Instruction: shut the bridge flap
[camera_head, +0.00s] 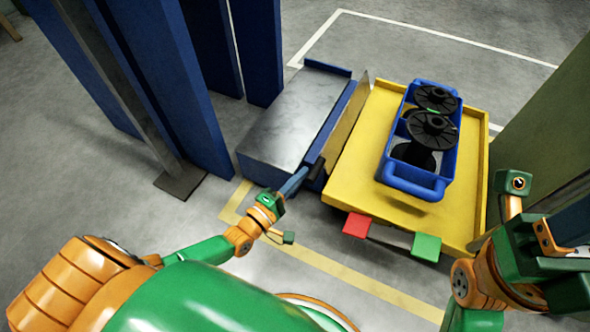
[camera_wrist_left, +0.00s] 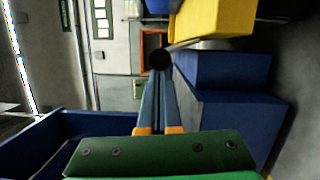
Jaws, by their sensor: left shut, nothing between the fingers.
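The bridge flap (camera_head: 347,124) is a narrow tan panel standing tilted up along the edge of a grey-topped blue dock (camera_head: 290,118), beside a yellow cart. A black round knob (camera_head: 317,168) is at the flap's near end. It also shows in the left wrist view (camera_wrist_left: 160,60). My left gripper (camera_head: 304,174) is shut and empty, its blue fingertips at the knob; I cannot tell whether they touch it. The left wrist view shows the closed fingers (camera_wrist_left: 158,85) pointing at the knob. My right gripper (camera_head: 572,222) is partly visible at the right edge, fingertips cut off.
The yellow cart (camera_head: 350,190) carries a blue tote (camera_head: 432,186) with black spools (camera_head: 432,132). Red (camera_head: 356,225) and green (camera_head: 427,246) blocks are on its near side. Blue uprights (camera_head: 190,90) stand left of the dock.

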